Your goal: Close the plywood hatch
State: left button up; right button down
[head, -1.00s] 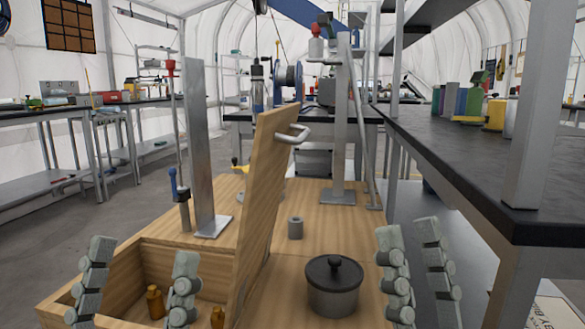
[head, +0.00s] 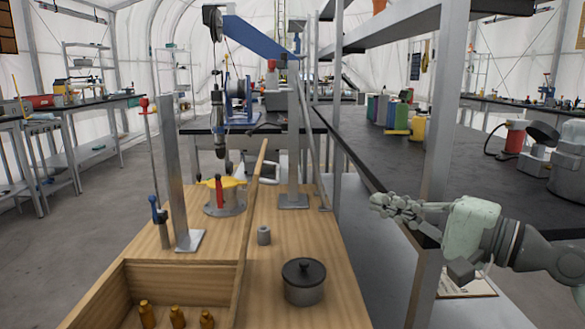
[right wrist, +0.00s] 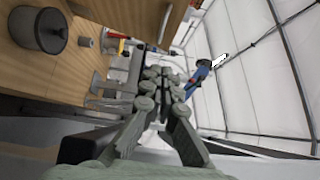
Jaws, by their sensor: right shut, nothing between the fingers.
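The plywood hatch (head: 250,218) stands up, open, on the wooden worktop in the head view, seen nearly edge-on. Left of it is the uncovered wooden compartment (head: 185,274), with brown bottles (head: 177,317) inside. The hatch's handle is hard to make out against the clutter behind. My right gripper (head: 384,205) is shut and empty, well to the right of the hatch and beside the dark shelf; it also shows in the right wrist view (right wrist: 163,82). My left gripper is out of view.
A lidded grey pot (head: 303,282) and a small grey cylinder (head: 264,235) stand on the worktop right of the hatch. A metal post (head: 180,180) rises on the left. A shelf upright (head: 440,120) stands close to my right arm.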

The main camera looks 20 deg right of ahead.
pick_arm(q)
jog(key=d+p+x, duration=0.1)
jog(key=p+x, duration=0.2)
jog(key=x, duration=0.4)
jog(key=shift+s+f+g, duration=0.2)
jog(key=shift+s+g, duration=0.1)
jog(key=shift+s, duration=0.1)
pick_arm(e)
jog(key=x, duration=2)
jog(key=shift+a, duration=0.2)
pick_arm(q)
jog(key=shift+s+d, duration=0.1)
